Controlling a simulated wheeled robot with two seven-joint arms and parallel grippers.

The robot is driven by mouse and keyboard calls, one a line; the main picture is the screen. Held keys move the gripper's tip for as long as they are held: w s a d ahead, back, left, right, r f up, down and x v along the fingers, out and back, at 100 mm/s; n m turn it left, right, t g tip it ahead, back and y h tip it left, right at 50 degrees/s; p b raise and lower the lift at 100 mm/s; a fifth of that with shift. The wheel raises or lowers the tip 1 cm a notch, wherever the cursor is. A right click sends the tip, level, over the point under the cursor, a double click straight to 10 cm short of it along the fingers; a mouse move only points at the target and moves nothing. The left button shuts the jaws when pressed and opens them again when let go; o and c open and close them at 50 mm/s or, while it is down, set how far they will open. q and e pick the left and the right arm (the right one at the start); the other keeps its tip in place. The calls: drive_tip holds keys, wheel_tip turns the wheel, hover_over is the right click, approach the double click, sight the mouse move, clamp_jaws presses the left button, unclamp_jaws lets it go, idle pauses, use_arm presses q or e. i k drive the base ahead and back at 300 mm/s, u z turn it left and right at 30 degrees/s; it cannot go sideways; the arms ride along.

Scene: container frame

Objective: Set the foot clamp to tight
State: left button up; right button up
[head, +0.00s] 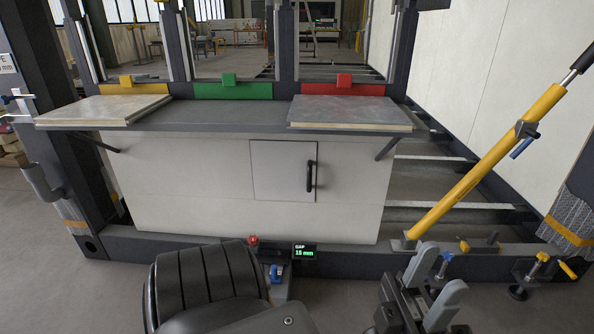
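My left gripper (440,270) is at the bottom right of the head view, with its two grey fingers apart and nothing seen between them. Just beyond the fingers, the yellow prop (485,155) stands tilted, its foot plate (404,242) on the dark sill. Low fittings sit by the foot: a small blue part (446,257) partly behind the fingers, and a yellow-ended bar (464,246) to its right. I cannot tell for sure which is the foot clamp, or its setting. My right gripper is not in view.
A display (305,252) reads GAP 15 mm, beside a red button (253,240) and blue knob (276,273). A white panel (220,190) with a handled door (283,170) stands behind.

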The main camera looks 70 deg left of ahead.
sight(252, 239)
drive_tip(key=z, duration=0.05)
drive_tip(key=i, duration=1.2)
drive_tip(key=u, duration=2.05)
